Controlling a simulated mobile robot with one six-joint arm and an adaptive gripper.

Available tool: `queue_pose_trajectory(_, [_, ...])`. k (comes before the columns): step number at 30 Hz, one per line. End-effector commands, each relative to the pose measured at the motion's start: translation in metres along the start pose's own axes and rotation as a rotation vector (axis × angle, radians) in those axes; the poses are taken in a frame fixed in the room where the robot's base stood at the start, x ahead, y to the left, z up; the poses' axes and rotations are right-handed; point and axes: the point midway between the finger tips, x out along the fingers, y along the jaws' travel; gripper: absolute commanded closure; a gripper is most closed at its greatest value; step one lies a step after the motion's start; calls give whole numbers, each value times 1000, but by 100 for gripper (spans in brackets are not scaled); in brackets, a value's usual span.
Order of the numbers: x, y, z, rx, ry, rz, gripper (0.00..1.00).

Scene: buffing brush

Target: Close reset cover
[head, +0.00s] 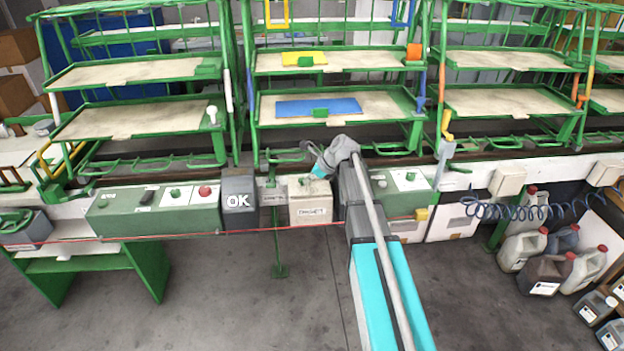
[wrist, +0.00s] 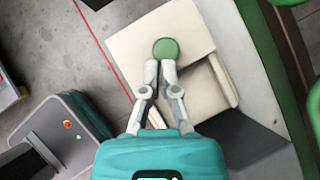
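The cream reset box (head: 311,203) with a dark-lettered front label sits in the row of control boxes in the head view. In the wrist view, its pale cover panel (wrist: 135,55) shows beside a recessed part (wrist: 203,92); how far the cover stands open is unclear. A round green knob or button (wrist: 166,48) lies just beyond my fingertips. My gripper (wrist: 160,68) has its fingers close together over the pale panel, with only a thin gap between them. I cannot tell whether they touch the knob. In the head view, the wrist partly hides the box's right side.
A dark grey OK box (head: 240,203) stands left of the reset box, beside a green control box (head: 160,208). Green shelving (head: 330,105) rises behind. A red line (head: 130,239) runs across the front. The grey floor (head: 215,300) in front is mostly clear.

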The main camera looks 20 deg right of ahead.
Motion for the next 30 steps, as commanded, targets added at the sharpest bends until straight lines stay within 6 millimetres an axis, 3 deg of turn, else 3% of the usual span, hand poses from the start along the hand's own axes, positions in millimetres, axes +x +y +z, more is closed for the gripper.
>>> queue_pose_trajectory(14, [-15, -2, -10, 3, -2, 0, 100])
queue_pose_trajectory(19, [-32, -4, -21, 1, -3, 0, 100])
queue_pose_trajectory(30, [-73, -4, -19, -1, -2, 1, 100])
